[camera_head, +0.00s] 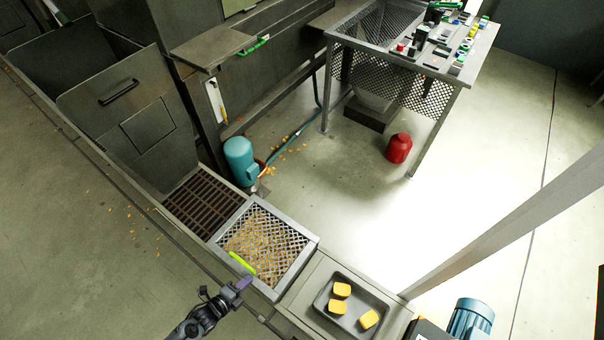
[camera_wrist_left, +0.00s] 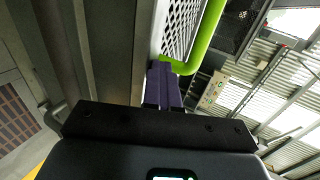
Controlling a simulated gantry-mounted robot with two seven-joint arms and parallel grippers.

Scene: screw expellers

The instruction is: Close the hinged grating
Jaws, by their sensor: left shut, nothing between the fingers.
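The hinged grating (camera_head: 287,222) is a diamond mesh in a grey metal frame, with a bright green handle (camera_head: 242,263) on its near edge. It lies over a bin with orange bits showing through the mesh; I cannot tell whether it sits fully flat. My left gripper (camera_head: 244,283) is shut and empty, just below the handle on the near side. In the left wrist view the purple fingers (camera_wrist_left: 164,68) are together beside the lower end of the green handle (camera_wrist_left: 208,38), with mesh (camera_wrist_left: 180,25) behind it. I cannot tell whether they touch.
A brown slotted grate (camera_head: 203,203) adjoins the grating at upper left. A tray (camera_head: 318,300) with yellow blocks stands at lower right. A teal motor (camera_head: 240,160) and a red bottle (camera_head: 399,148) stand beyond. The near floor at left is open.

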